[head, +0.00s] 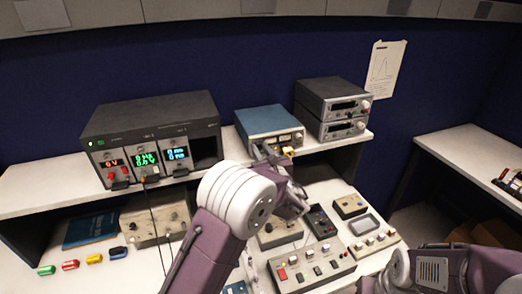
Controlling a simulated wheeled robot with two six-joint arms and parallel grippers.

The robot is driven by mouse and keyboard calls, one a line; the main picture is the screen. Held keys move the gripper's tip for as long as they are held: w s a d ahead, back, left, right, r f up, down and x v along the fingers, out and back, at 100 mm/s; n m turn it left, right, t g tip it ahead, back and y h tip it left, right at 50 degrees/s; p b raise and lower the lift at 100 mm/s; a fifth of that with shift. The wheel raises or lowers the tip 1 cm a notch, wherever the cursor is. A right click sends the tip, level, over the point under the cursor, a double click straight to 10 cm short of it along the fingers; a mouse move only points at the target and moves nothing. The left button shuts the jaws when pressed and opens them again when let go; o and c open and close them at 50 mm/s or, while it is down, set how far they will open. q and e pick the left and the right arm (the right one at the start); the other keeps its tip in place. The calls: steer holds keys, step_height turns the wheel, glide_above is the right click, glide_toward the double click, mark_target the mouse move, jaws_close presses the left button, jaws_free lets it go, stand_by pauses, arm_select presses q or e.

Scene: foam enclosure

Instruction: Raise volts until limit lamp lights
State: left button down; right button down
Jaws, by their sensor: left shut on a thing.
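A blue bench supply (268,120) with a pale front and small meters stands on the raised shelf. My left gripper (268,152) is at its lower front and is shut on a small part there, probably a knob. The wrist and fingers hide that part and much of the panel. A small yellow spot (289,151) shows beside the gripper; I cannot tell whether it is a lit lamp. The limit lamp cannot be made out. My right arm shows at the lower right, but its gripper is out of the picture.
A black modular rack (153,115) with lit red, green and blue displays stands left on the shelf. Two stacked grey instruments (332,105) stand right. Control boxes (312,266) crowd the bench below. Coloured pieces (94,258) and a blue book (90,230) lie left.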

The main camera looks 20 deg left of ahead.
arm_select(q)
steer(key=m+p, duration=0.1)
steer(key=m, duration=0.2)
steer(key=shift+f+m+p, duration=0.1)
steer(key=shift+m+p, duration=0.35)
steer(key=shift+m, duration=1.15)
steer(key=c, duration=1.2)
jaws_free()
steer(key=shift+c, duration=0.2)
steer(key=shift+w, duration=0.1)
